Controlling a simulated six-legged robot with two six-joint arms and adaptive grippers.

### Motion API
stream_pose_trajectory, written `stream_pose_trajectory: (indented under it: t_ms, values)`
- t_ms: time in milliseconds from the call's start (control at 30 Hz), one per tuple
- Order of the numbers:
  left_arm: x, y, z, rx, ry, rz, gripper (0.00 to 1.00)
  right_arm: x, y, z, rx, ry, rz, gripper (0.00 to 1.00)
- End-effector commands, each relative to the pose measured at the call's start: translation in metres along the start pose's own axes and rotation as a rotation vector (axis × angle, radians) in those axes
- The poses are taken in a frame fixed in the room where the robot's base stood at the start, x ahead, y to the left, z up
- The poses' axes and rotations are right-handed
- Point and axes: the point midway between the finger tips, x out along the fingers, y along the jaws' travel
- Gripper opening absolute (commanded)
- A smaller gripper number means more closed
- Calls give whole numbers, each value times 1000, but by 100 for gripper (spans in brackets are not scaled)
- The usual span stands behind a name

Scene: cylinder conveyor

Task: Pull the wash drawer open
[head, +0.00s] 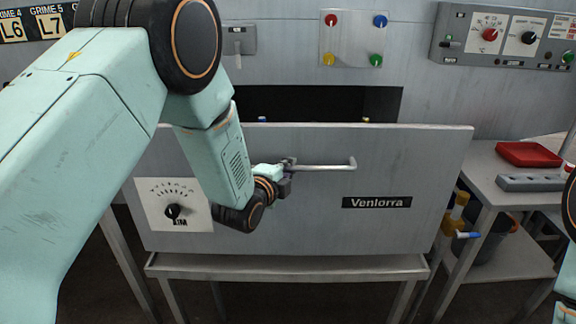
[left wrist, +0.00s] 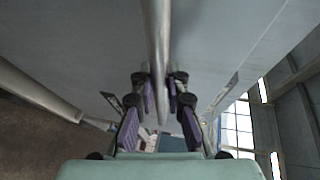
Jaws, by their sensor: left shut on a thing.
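The wash drawer (head: 300,225) has a wide grey front panel marked "Venlorra". It stands out from the machine, with a dark opening (head: 320,103) showing behind its top edge. A silver bar handle (head: 325,167) crosses the upper middle of the panel. My left gripper (head: 287,174) is shut on the left end of this handle. In the left wrist view the bar (left wrist: 157,35) runs between the purple-padded fingers of my left gripper (left wrist: 163,95). My right gripper is not in view; only parts of my right arm show at the right edge.
A dial plate (head: 173,205) is on the drawer front's left. A grey ledge (head: 290,267) runs below the drawer. At right, a side table holds a red tray (head: 528,154) and a grey block (head: 530,182). Yellow items and a bin (head: 488,245) stand beside the drawer.

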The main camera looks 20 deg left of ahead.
Motion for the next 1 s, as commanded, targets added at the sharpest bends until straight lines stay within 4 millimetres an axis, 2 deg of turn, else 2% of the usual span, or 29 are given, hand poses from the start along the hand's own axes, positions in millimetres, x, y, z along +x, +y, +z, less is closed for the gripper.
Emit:
stream_pose_trajectory:
  t_ms: [100,333,367,633,1000]
  values:
    - [4,-6,2,-2,-4,-15,0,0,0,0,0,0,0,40]
    - [4,-7,3,-2,-4,-15,0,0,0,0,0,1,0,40]
    - [4,-6,3,-2,-4,-14,15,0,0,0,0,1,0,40]
    - [3,-6,2,-1,-2,-14,37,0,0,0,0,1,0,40]
    - [-3,-6,0,0,-1,-13,37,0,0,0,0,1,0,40]
